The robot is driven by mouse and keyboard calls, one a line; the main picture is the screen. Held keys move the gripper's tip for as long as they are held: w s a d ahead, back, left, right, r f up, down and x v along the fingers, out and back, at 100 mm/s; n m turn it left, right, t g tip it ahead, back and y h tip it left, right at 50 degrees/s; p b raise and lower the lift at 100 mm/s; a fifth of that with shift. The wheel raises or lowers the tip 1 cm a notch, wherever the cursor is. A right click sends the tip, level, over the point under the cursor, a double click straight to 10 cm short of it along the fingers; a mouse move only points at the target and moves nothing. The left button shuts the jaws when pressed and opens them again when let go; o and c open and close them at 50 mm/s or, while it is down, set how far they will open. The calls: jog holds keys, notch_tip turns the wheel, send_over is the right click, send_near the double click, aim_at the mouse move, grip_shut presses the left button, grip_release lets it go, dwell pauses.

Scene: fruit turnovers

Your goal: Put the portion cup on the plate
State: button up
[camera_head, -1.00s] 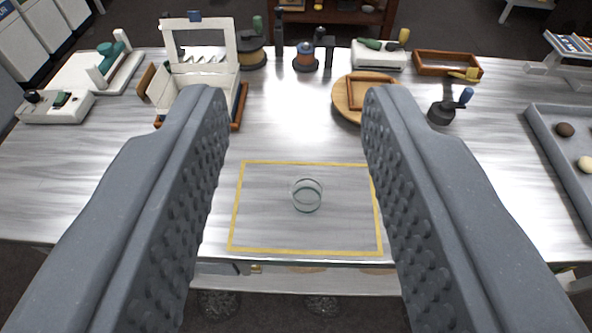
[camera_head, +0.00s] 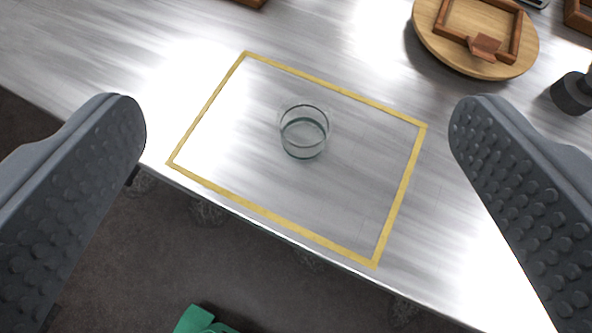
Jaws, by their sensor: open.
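The portion cup (camera_head: 304,133) is a small clear glass-like cup. It stands upright and looks empty, inside a yellow taped rectangle (camera_head: 416,166) on the shiny metal table. My gripper (camera_head: 296,112) is open, with one studded grey finger at each side of the view. The cup shows between the fingers, apart from both and beyond them. No thing that is clearly a plate shows; a round wooden board (camera_head: 433,47) with a wooden frame on it lies at the upper right.
A dark round object (camera_head: 572,94) stands at the right edge beside the board. The table's front edge runs diagonally below the taped rectangle, with dark floor beyond. Something green (camera_head: 200,320) is at the bottom. The table around the cup is clear.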

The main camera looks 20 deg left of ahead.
jog(key=w+d+f+n+y, duration=0.1)
jog(key=f, duration=0.6)
jog(key=w+d+f+n+y, duration=0.1)
jog(key=d+f+y, duration=0.1)
jog(key=f, duration=0.5)
jog(key=w+d+f+n+y+b, duration=0.1)
jog(key=d+f+y, duration=0.1)
jog(key=f, duration=0.5)
jog(key=shift+w+n+g, duration=0.3)
jog(key=shift+w+n, duration=0.05)
jog(key=shift+n, duration=0.05)
send_near(297, 104)
jog(key=shift+b+x, duration=0.9)
jog(key=shift+x, duration=1.35)
jog(key=shift+f, duration=0.1)
jog(key=c, duration=1.1)
jog(key=shift+c, duration=0.2)
